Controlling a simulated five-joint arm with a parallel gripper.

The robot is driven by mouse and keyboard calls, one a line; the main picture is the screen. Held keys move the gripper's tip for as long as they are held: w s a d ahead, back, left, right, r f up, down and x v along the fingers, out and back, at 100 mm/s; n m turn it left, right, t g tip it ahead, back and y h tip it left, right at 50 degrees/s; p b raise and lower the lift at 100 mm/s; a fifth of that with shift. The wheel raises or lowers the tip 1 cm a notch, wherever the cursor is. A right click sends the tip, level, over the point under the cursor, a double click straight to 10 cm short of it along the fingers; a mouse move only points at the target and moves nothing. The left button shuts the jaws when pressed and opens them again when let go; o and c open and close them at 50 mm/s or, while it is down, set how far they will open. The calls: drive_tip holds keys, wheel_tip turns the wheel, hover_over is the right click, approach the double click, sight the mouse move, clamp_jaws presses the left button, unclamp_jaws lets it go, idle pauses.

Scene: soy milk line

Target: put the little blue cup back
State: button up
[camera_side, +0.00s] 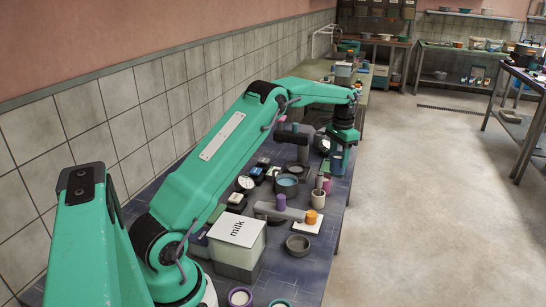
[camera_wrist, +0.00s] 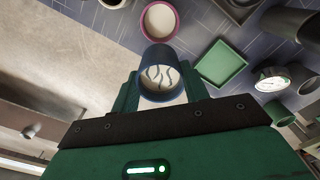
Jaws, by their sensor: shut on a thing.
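My gripper (camera_side: 340,148) is at the far part of the dark tiled bench in the side view, pointing down. In the wrist view my gripper (camera_wrist: 161,88) has its two green fingers closed on the sides of a small dark blue cup (camera_wrist: 160,52). The cup's round end shows a pale face with dark wavy marks. In the side view the blue cup (camera_side: 336,161) shows below the gripper, partly covered by it. I cannot tell whether its base touches the bench.
A magenta-rimmed round dish (camera_wrist: 143,20) and a green square tray (camera_wrist: 218,66) lie near the cup. The bench's right edge drops to the floor.

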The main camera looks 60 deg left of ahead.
drive_tip(key=a+f, duration=0.3)
drive_tip(key=a, duration=0.3)
drive_tip(key=shift+w+f, duration=0.25)
drive_tip(key=shift+f, duration=0.1)
drive_tip(key=shift+f, duration=1.95)
drive_tip(key=shift+f, duration=0.1)
drive_tip(key=o, duration=1.1)
wheel_tip(320, 180, up, 12)
drive_tip(key=shift+r, duration=0.15)
